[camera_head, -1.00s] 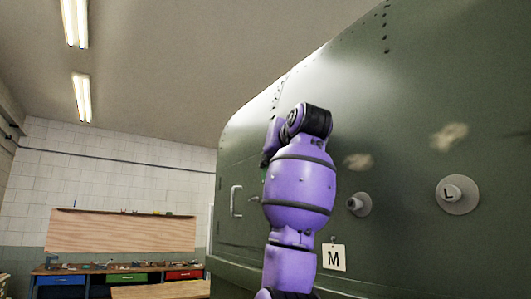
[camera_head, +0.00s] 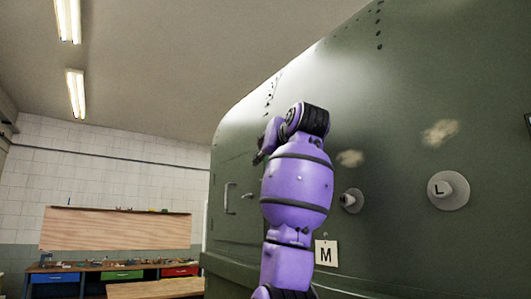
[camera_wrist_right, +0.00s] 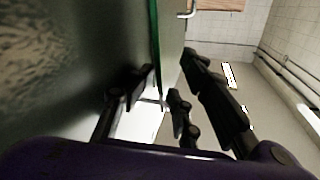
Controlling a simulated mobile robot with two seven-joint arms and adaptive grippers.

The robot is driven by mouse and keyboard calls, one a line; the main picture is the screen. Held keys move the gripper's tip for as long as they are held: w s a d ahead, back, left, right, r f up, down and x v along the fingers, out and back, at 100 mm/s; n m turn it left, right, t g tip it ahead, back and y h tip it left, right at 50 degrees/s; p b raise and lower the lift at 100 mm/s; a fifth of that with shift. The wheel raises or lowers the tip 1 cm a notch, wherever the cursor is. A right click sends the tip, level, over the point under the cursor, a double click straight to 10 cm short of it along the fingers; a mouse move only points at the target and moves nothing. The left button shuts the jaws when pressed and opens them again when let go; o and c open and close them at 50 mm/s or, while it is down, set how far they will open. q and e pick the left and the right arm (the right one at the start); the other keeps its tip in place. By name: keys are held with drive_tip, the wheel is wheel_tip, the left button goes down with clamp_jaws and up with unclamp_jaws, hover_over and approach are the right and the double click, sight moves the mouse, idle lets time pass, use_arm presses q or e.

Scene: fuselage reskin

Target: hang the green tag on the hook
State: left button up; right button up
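The green tag shows in the right wrist view as a thin green strip (camera_wrist_right: 156,48), seen nearly edge-on beside the dark green panel. My right gripper (camera_wrist_right: 168,64) has its black fingers apart, with the strip between them, closer to the left finger; a gap separates it from the right finger. In the head view my purple right arm hides most of this gripper (camera_head: 262,151), and the tag cannot be made out. A small hook-like fitting (camera_head: 248,196) sits on the panel left of the arm; I cannot tell whether the tag touches a hook. My left gripper is out of view.
The green fuselage panel (camera_head: 410,90) stands close on the right. It carries a handle (camera_head: 230,198), a round fitting marked L (camera_head: 448,190), another round fitting (camera_head: 351,200) and a white M tag (camera_head: 326,253). A workbench (camera_head: 110,268) stands far left.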

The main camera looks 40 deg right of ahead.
drive_tip(key=shift+w+d, duration=0.1)
drive_tip(key=v, duration=1.2)
drive_tip(key=shift+f, duration=0.1)
